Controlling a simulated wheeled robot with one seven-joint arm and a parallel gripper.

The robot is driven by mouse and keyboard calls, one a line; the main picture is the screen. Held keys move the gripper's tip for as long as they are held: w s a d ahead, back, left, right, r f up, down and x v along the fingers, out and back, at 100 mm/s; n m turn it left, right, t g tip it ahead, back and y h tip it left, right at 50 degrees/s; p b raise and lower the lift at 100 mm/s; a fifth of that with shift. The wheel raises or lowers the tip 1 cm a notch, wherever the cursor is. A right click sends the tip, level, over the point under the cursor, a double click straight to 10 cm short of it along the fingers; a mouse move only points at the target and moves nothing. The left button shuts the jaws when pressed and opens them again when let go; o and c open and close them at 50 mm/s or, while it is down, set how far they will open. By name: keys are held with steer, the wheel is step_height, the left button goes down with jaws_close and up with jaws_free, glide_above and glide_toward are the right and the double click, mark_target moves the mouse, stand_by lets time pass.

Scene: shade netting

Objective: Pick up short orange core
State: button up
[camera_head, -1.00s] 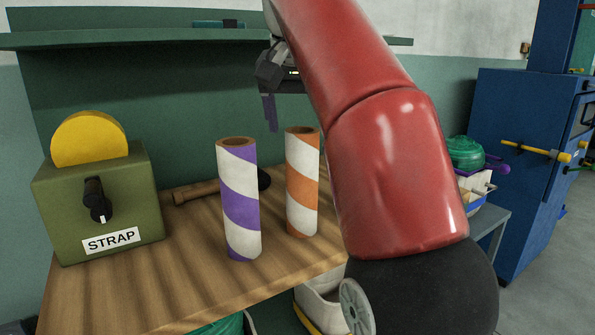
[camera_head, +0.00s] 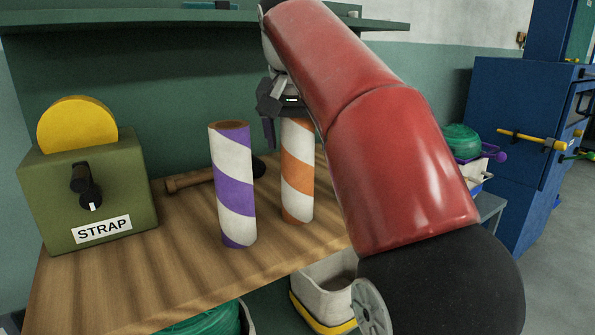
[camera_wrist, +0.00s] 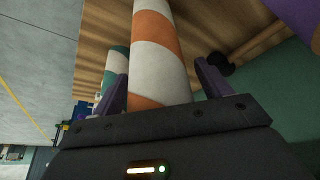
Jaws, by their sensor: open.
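An orange-and-white striped core (camera_head: 297,172) stands upright on the wooden bench, right of a purple-and-white striped core (camera_head: 234,185). My gripper (camera_head: 283,122) is at the top of the orange core, with one dark finger showing just left of it; the other is hidden in the head view. In the wrist view the orange core (camera_wrist: 157,55) passes between the two spread purple-grey fingers of my gripper (camera_wrist: 165,85). Whether either finger touches it I cannot tell. No second orange core shows for comparing length.
A green STRAP box (camera_head: 88,195) with a yellow disc stands on the left of the bench. A wooden-handled tool (camera_head: 190,181) lies behind the purple core. A teal-and-white striped thing (camera_wrist: 117,62) shows beside the orange core in the wrist view. A green shelf (camera_head: 140,18) runs above.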

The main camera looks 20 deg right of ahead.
steer(key=shift+c, duration=0.4)
steer(key=c, duration=1.4)
steer(key=shift+c, duration=0.2)
steer(key=shift+r, duration=0.15)
